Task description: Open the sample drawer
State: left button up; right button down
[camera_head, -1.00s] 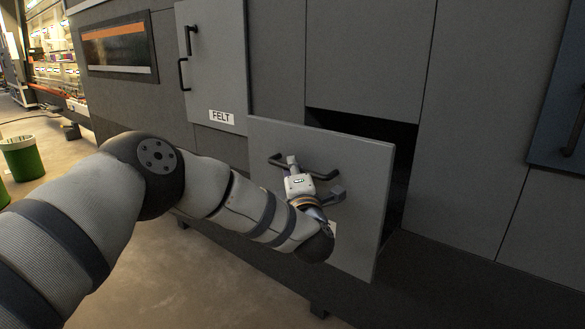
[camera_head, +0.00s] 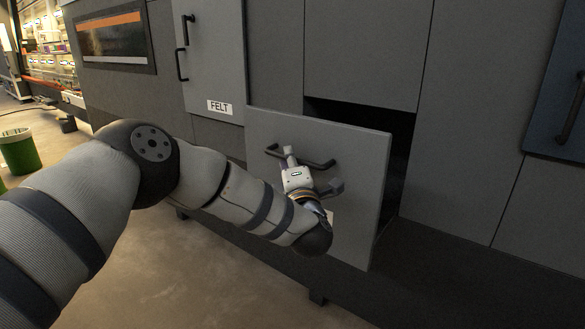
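The sample drawer (camera_head: 352,222) is a grey panel standing out from the cabinet, with a dark gap behind its top and right edges. Its black bar handle (camera_head: 272,150) is on the upper part of the front. My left gripper (camera_head: 311,169) is at the handle, in front of the panel. Its two fingers look spread apart, one up by the bar and one to the right below it. The fingertips' contact with the bar is not clear. My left forearm hides the panel's lower left. My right gripper is out of view.
A cabinet door labelled FELT (camera_head: 219,107) with black handles is at the upper left, beside a dark window (camera_head: 114,43). A blue panel (camera_head: 560,100) with a handle is at the right. A green bin (camera_head: 20,152) stands on the floor at far left.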

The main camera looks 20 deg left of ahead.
pick_arm(q)
jog(key=v, duration=1.1)
jog(key=s+d+f+m+g+h+p, duration=0.1)
jog(key=s+f+m+g+h, duration=0.35)
jog(key=s+f+m, duration=0.7)
jog(key=s+d+f+m+g+h, duration=0.1)
jog(key=s+f+m+g+h, duration=0.55)
jog(key=f, duration=0.95)
jog(key=s+a+f+m+g, duration=0.1)
jog(key=s+a+m+g, duration=0.1)
jog(key=s, duration=0.8)
jog(key=s+a+f+m+g+y, duration=0.1)
jog(key=s+a+g, duration=0.3)
jog(key=s, duration=0.7)
jog(key=s+a+f+m+g+y+p, duration=0.1)
jog(key=s+a+f+m+g, duration=0.1)
jog(key=s, duration=0.9)
jog(key=shift+s+a+m+g, duration=0.25)
jog(key=shift+a+m+g, duration=0.35)
jog(key=shift+a, duration=0.25)
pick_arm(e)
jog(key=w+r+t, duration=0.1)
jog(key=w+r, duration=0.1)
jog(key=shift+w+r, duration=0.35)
pick_arm(q)
jog(key=shift+w, duration=0.1)
